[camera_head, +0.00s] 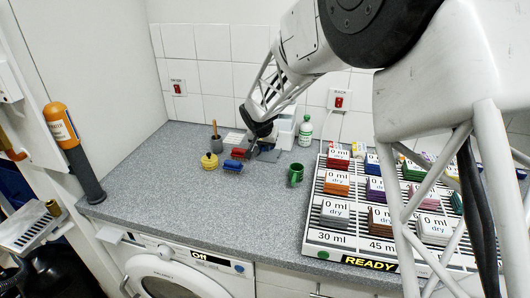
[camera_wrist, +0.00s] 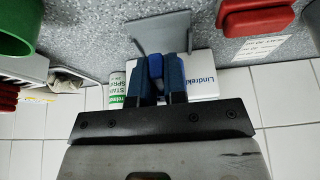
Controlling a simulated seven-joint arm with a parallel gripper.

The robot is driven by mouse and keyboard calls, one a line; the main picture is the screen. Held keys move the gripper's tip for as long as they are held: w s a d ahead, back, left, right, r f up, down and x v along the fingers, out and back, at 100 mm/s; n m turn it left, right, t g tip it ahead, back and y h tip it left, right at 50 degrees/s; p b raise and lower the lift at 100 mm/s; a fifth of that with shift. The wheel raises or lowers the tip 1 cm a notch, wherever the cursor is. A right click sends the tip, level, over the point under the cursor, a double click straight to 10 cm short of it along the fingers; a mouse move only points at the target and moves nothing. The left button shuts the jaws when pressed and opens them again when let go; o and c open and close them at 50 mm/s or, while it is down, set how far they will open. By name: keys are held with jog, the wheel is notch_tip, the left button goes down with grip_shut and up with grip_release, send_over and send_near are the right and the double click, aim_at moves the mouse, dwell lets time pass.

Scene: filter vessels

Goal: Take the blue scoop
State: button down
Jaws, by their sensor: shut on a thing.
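My gripper (camera_wrist: 157,72) is shut on a small blue piece, the blue scoop (camera_wrist: 156,66), which shows between its two dark blue fingers in the wrist view. Only that part of the scoop shows; the rest is hidden. A grey plate (camera_wrist: 165,32) is just beyond the fingertips; I cannot tell whether the scoop touches it. In the head view my gripper (camera_head: 252,149) is low over the back of the counter, beside the grey plate (camera_head: 269,155). The scoop cannot be made out there.
A red block (camera_head: 238,153), blue block (camera_head: 232,166) and yellow pot (camera_head: 209,161) stand left of my gripper. A green mug (camera_head: 296,174) is to the right front. A green-white bottle (camera_head: 305,131) and labelled rack (camera_head: 316,220) stand right. The front left counter is clear.

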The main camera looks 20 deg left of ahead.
jog(key=s, duration=1.8)
jog(key=shift+a+f, duration=0.1)
jog(key=shift+f, duration=0.1)
jog(key=shift+s, duration=0.1)
